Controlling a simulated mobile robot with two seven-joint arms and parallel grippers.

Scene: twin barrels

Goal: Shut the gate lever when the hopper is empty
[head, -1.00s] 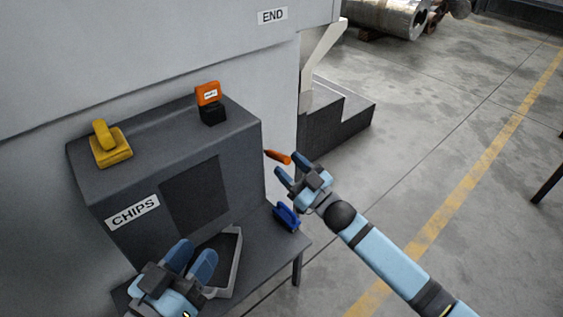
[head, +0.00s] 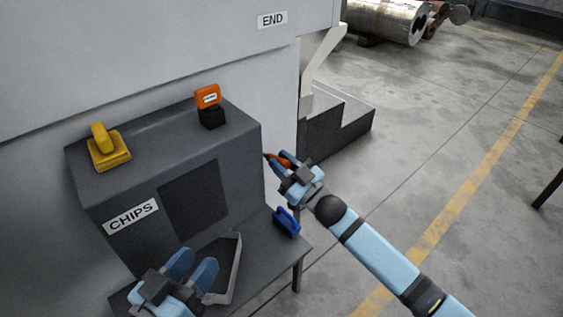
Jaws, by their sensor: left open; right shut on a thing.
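The hopper appears to be the dark grey box (head: 120,190) labelled CHIPS, with a dark opening (head: 193,197) in its front; I cannot tell whether anything is inside. An orange lever (head: 270,156) sticks out at the box's right side. My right gripper (head: 280,166) is shut on the orange lever, with its fingers covering part of it. My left gripper (head: 192,268) is open and empty in front of the box, over a grey tray-like scoop (head: 237,265).
A yellow block with a handle (head: 108,148) and an orange-and-black switch (head: 209,106) sit on top of the box. A blue clip-like object (head: 287,221) lies on the dark table (head: 258,258).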

